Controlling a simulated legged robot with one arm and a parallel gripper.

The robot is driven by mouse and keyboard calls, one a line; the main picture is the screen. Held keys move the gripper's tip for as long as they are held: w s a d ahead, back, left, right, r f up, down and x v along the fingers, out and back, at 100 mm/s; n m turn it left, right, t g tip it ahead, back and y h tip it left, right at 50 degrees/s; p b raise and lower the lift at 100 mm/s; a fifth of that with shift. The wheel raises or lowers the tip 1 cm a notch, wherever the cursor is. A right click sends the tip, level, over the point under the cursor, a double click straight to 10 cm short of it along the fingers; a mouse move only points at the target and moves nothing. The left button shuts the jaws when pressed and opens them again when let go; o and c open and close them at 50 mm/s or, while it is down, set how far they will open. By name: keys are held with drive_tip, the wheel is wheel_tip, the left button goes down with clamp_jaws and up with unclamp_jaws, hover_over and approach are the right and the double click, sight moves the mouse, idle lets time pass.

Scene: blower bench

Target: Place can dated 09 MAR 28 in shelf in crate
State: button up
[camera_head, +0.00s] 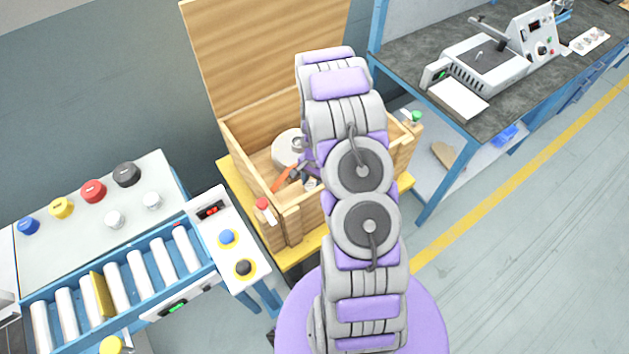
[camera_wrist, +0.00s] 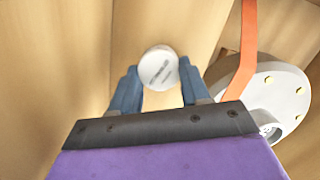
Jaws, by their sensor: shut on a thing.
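In the wrist view, my gripper (camera_wrist: 157,78) has its two blue-grey fingers closed on a small white can (camera_wrist: 158,66). The wooden crate (camera_head: 283,222), lid open, stands on a yellow stand in the head view. My gripper (camera_head: 308,178) is inside or just over the crate, partly hidden by my arm. Wooden walls surround the can in the wrist view. I cannot make out a shelf or tell whether the can touches a surface.
A round pale part (camera_head: 287,148) and an orange strip (camera_head: 284,178) lie in the crate, close to the right finger in the wrist view. A red-capped bottle (camera_head: 266,211) is at the front left corner. A roller conveyor (camera_head: 117,288) stands left, a dark workbench (camera_head: 420,77) right.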

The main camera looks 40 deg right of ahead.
drive_tip(key=shift+a+f, duration=0.1)
drive_tip(key=shift+a, duration=0.65)
drive_tip(key=o, duration=0.8)
drive_tip(key=shift+d, duration=0.1)
drive_tip(key=o, duration=0.3)
drive_tip(key=shift+d+f, duration=0.15)
drive_tip(key=shift+d, duration=0.55)
drive_tip(key=shift+d+f, duration=0.15)
drive_tip(key=shift+d, duration=0.5)
drive_tip(key=shift+o, duration=0.2)
drive_tip(key=shift+a+r, duration=0.35)
drive_tip(key=shift+a, duration=0.55)
drive_tip(key=shift+a+r, duration=0.25)
drive_tip(key=d+r+p, duration=0.2)
drive_tip(key=d+r, duration=0.1)
drive_tip(key=r, duration=0.8)
drive_tip(key=s+a+r+n, duration=0.3)
drive_tip(key=a+r+n, duration=0.1)
drive_tip(key=a+r, duration=0.75)
drive_tip(key=s+a+r+n+h, duration=0.1)
drive_tip(key=s+a+r+n, duration=0.5)
drive_tip(key=s+a+r, duration=0.5)
drive_tip(key=s+a+r+n+g, duration=0.1)
drive_tip(key=s+r+n, duration=0.3)
drive_tip(key=s, duration=0.9)
drive_tip(key=shift+a+r+h, duration=0.2)
drive_tip(key=shift+a+h, duration=0.1)
